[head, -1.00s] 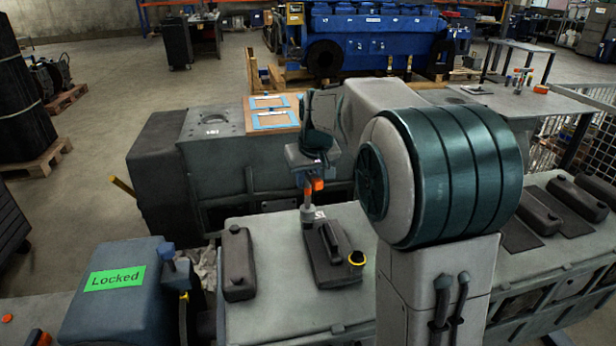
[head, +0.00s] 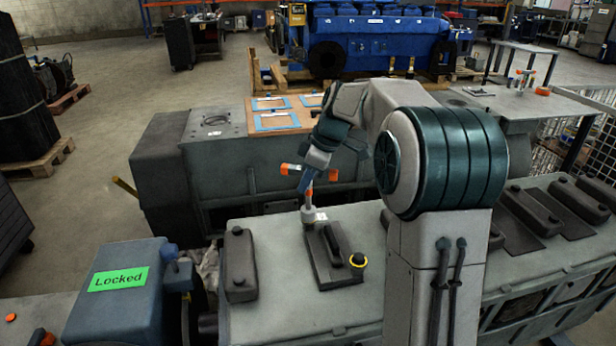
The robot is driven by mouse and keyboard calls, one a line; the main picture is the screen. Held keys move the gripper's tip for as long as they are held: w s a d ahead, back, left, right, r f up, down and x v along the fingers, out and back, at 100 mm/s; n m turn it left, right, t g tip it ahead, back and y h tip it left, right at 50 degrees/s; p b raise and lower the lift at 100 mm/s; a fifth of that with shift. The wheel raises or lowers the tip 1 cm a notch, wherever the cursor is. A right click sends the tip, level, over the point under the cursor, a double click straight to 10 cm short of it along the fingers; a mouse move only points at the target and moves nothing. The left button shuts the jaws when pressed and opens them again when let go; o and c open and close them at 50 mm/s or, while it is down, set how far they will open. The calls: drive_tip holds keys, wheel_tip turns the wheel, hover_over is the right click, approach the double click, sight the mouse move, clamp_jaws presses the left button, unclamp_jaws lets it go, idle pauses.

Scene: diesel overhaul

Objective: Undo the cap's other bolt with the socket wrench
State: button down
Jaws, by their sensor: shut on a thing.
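The cap (head: 326,262) is a dark grey cover on the light grey engine top, in the middle of the head view. The socket wrench (head: 308,198) stands upright at the cap's far left corner, with orange handle ends out to both sides and a grey socket below. The bolt under the socket is hidden. My gripper (head: 306,184) is shut on the wrench near its top, coming down at a tilt. The fingertips are small and partly hidden.
Another dark cover (head: 240,265) lies just left of the cap. A blue-grey box with a green "Locked" label (head: 118,279) stands at the lower left. Behind is a grey block with blue-edged frames on a board (head: 275,121). More covers (head: 535,215) lie at the right.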

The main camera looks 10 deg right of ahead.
drive_tip(key=shift+n+g, duration=0.4)
drive_tip(key=shift+n, duration=0.7)
drive_tip(key=shift+r, duration=0.1)
